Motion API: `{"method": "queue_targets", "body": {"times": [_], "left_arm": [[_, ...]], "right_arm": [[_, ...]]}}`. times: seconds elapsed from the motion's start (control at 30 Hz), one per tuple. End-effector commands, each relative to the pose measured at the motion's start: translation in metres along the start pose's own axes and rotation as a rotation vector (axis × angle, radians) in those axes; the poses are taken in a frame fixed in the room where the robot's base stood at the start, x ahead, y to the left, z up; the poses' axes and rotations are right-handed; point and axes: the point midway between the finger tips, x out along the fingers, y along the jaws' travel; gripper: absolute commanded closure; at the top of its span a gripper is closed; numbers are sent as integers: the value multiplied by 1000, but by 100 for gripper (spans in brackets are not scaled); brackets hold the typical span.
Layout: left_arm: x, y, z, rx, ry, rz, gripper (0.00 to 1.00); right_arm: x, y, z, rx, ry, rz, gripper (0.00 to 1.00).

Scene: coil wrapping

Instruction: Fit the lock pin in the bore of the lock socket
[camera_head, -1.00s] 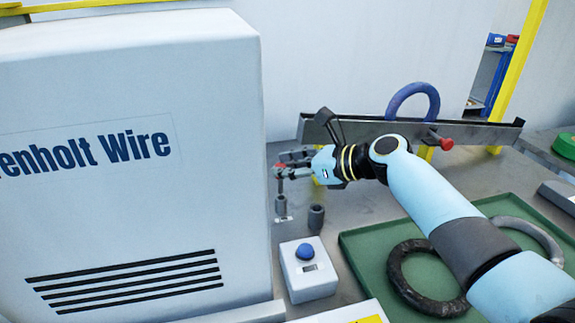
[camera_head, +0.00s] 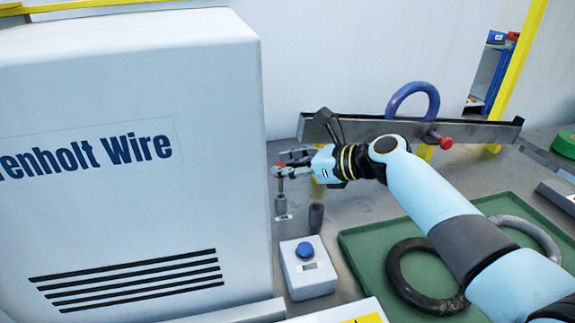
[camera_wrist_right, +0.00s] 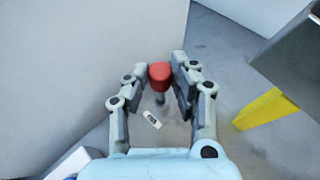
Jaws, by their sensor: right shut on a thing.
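The lock pin has a red head (camera_wrist_right: 160,76) and a thin grey shank. In the head view, a short grey cylinder that looks like the lock socket (camera_head: 281,205) stands directly under the pin. The shank's lower end meets the socket's top in the picture; I cannot tell whether its tip is inside the bore. In the right wrist view the head sits between both fingers and hides most of the shank. My left gripper is not in view.
A box with a blue button (camera_head: 305,250) is in front. The large white machine (camera_head: 130,215) rises close on the left. A rail (camera_head: 470,133) runs behind; a green tray (camera_head: 365,262) holds coils.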

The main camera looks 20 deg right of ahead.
Motion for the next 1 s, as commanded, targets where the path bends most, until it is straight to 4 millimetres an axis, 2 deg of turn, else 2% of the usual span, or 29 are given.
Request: {"method": "queue_targets", "body": {"times": [0.43, 1.0], "left_arm": [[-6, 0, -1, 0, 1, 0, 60], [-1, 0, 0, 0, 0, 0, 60]], "right_arm": [[0, 0, 1, -5, 0, 0, 100], [2, 0, -6, -5, 0, 0, 100]]}}
